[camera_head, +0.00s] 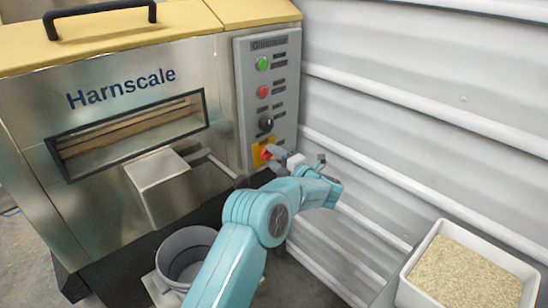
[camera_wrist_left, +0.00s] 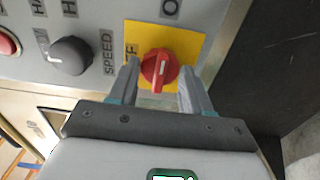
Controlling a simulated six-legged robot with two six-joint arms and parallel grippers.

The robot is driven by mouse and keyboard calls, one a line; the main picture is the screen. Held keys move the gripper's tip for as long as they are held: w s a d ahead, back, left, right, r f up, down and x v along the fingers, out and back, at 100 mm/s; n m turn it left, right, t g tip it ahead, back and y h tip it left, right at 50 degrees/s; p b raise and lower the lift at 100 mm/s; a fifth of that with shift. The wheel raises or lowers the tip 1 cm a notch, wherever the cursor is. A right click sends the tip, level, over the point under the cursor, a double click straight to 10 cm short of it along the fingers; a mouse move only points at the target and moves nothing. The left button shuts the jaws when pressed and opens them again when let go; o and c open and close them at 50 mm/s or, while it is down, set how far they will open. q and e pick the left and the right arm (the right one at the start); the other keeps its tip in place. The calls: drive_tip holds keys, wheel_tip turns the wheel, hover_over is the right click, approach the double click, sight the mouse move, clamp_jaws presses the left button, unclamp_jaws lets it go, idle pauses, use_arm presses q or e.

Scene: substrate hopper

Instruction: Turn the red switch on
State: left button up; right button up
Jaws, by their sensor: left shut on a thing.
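The red switch (camera_wrist_left: 159,69) is a round red knob on a yellow plate (camera_wrist_left: 195,45), low on the grey control panel (camera_head: 270,92). In the head view the red switch (camera_head: 265,154) shows in part beside my gripper's fingers. My left gripper (camera_wrist_left: 158,82) has one finger on each side of the knob and is shut on it. The knob's white mark runs roughly up and down in the wrist view. Label letters show at the plate's left and above it, partly cut off or hidden. My right gripper is not in view.
Above the switch sit a black speed knob (camera_head: 266,124), a red button (camera_head: 263,92) and a green button (camera_head: 262,64). The Harnscale hopper (camera_head: 110,130) stands left, with a grey bucket (camera_head: 186,235) below. A white tray of grain (camera_head: 518,262) is at lower right. A corrugated wall is close on the right.

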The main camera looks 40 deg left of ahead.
use_arm(q)
drive_tip(key=shift+f, duration=0.15)
drive_tip(key=o, duration=1.1)
drive_tip(key=shift+c, duration=0.2)
drive_tip(key=s+d+p, duration=0.1)
drive_tip(key=d, duration=1.5)
drive_tip(key=shift+s+d, duration=0.2)
